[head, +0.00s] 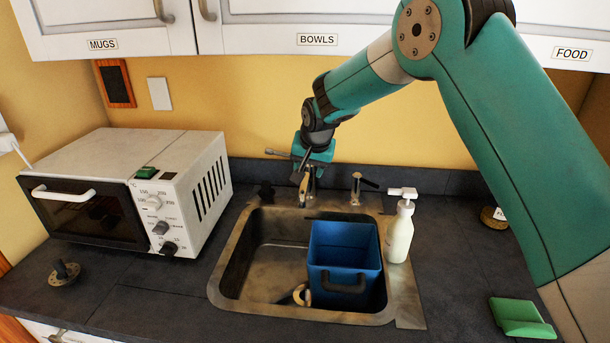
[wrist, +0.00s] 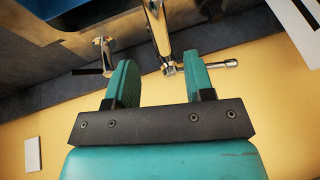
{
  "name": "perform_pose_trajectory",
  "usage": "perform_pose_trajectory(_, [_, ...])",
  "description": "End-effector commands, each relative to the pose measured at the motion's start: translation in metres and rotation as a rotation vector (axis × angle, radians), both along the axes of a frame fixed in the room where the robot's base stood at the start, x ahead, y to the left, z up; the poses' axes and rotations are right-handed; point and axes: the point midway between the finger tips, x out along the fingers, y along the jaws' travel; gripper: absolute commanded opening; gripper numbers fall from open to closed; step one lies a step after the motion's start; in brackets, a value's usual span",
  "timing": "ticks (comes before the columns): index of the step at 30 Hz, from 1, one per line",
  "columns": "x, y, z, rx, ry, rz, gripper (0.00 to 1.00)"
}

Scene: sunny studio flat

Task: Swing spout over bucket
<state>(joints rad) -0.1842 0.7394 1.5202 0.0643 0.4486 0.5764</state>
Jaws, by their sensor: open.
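The metal spout (head: 304,188) stands at the back of the sink and points forward, left of the blue bucket (head: 345,288). The bucket stands in the right part of the sink. In the wrist view, the spout (wrist: 158,28) runs up from between my fingertips, and the bucket's blue edge (wrist: 105,8) shows at the top. My gripper (head: 308,168) is just above and behind the spout's base, pointing down. In the wrist view, my gripper (wrist: 160,78) is open, with one finger either side of the spout's base end. Contact cannot be told.
A tap with a dark lever (head: 361,186) stands right of the spout. A thin side lever (wrist: 222,64) sticks out by the spout's base. A white soap bottle (head: 400,228) stands at the sink's right edge. A ring-shaped object (head: 301,294) lies left of the bucket. A toaster oven (head: 130,190) stands left.

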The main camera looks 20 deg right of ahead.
Motion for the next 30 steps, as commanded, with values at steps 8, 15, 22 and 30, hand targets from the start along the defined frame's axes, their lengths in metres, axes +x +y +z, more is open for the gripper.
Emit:
perform_pose_trajectory(8, [0.021,0.001,-0.044,-0.001,0.001,0.001,0.48])
perform_pose_trajectory(15, [0.027,0.001,-0.059,0.000,0.000,0.001,0.48])
perform_pose_trajectory(22, [0.028,0.002,-0.059,0.000,0.000,0.001,0.48])
perform_pose_trajectory(30, [0.027,0.002,-0.059,0.000,0.000,0.001,0.00])
